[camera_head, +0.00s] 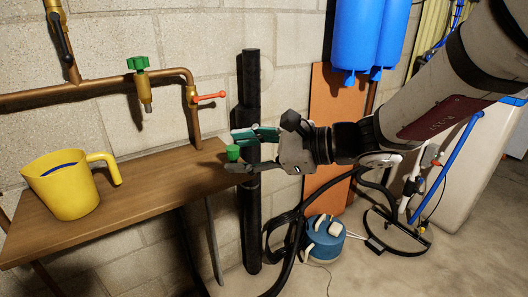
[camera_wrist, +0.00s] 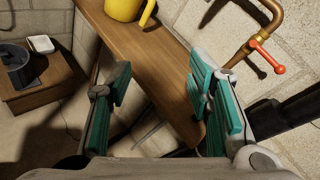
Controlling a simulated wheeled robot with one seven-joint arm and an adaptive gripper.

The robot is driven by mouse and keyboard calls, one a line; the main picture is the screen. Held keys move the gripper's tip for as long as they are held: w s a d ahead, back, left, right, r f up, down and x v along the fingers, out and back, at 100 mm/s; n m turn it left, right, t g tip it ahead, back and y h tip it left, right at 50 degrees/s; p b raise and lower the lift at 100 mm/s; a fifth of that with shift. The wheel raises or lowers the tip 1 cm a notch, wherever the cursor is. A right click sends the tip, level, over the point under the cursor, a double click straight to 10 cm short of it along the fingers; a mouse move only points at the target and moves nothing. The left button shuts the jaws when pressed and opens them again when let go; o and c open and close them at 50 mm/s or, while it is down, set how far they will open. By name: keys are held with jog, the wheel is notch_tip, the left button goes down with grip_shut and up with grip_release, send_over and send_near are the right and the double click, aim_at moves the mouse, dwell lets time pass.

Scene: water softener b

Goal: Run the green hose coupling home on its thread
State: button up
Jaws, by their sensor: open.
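In the wrist view, my gripper (camera_wrist: 160,92) is open with only shelf and floor visible between the fingers.
A yellow jug (camera_head: 68,190) stands on the shelf's left part. A red-handled valve (camera_head: 207,97) and a black vertical pipe (camera_head: 250,205) are close to my gripper. Blue tanks (camera_head: 360,40) hang behind my arm. A blue pump (camera_head: 323,238) and hoses lie below.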

aim_at(237, 155)
jog(key=w+d+f+m+t+b, duration=0.3)
jog(key=w+f+m+t+b, duration=0.3)
jog(key=w+f, duration=0.5)
jog(key=w+m+b, duration=0.2)
jog(key=m, duration=0.1)
jog(key=shift+f, duration=0.4)
jog(key=x, duration=0.8)
jog(key=shift+w+a+b, duration=0.2)
jog(key=shift+b, duration=0.15)
jog(key=shift+c, duration=0.2)
jog(key=shift+d+r, duration=0.1)
grip_shut()
notch_tip(237, 155, up, 8)
jog(key=p, duration=0.5)
jog(key=shift+f, duration=0.25)
